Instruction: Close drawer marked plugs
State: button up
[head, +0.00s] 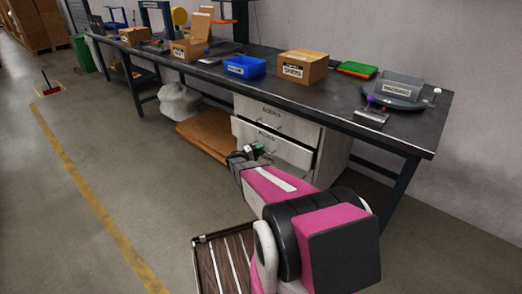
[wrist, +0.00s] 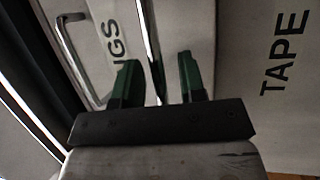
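A white drawer unit (head: 322,150) stands under the workbench. Its upper drawer (head: 275,116) looks flush, and a drawer below it (head: 270,145) sticks out; their labels are too small to read in the head view. My gripper (head: 251,150) is in front of the protruding drawer. A front marked TAPE (wrist: 285,50) is at the right. Whether the fingers touch a front cannot be told.
The workbench (head: 340,108) carries a blue bin (head: 244,67), a cardboard box (head: 302,67), a green tray (head: 357,69) and a round grey device (head: 400,93). A brown board (head: 205,136) lies left of the drawers. The floor at the left is open.

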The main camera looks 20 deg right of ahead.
grip_shut()
jog(key=shift+w+d, duration=0.6)
jog(key=shift+d, duration=0.35)
jog(key=shift+w+d, duration=0.6)
jog(key=shift+d, duration=0.35)
grip_release()
jog(key=v, duration=1)
jog(key=shift+a+f, duration=0.15)
jog(key=shift+a, duration=0.2)
jog(key=shift+s, duration=0.1)
